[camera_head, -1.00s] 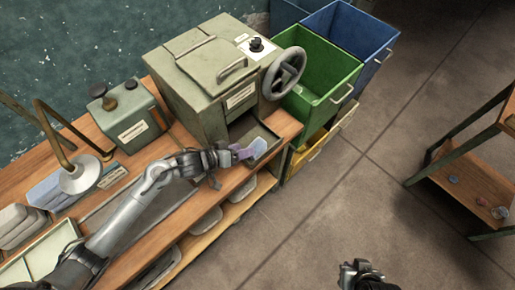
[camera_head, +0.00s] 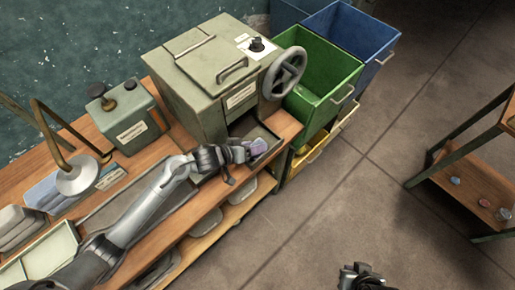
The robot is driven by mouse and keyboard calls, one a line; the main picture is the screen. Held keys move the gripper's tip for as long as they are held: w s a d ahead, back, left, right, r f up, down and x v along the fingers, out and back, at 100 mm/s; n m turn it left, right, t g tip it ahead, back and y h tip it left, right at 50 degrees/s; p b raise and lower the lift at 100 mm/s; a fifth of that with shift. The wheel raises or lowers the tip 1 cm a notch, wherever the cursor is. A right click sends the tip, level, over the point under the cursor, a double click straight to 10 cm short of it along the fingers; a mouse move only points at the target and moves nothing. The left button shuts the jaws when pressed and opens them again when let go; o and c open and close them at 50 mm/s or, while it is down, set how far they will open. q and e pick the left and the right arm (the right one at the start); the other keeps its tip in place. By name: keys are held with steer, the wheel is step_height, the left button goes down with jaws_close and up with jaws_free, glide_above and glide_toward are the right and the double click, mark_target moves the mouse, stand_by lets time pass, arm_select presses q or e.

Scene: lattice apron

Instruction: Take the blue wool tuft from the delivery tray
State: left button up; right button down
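A small bluish-purple tuft (camera_head: 259,147) shows at the delivery tray (camera_head: 268,137), below the front of the grey-green machine (camera_head: 215,80). My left gripper (camera_head: 252,150) reaches in from the left over the bench, and its fingertips are right at the tuft. The fingers partly cover it, and the frame is too small to tell whether they are closed on it. My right gripper (camera_head: 360,274) shows at the bottom edge, away from the bench over the floor. Its finger state is not clear.
A handwheel (camera_head: 284,74) sticks out of the machine above the tray. A green bin (camera_head: 322,72) and a blue bin (camera_head: 352,38) stand to its right. A smaller green box (camera_head: 128,120) and a lamp (camera_head: 78,175) are on the bench. Floor is clear between bench and right shelf (camera_head: 470,185).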

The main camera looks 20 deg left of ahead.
arm_select(q)
steer(key=c, duration=0.3)
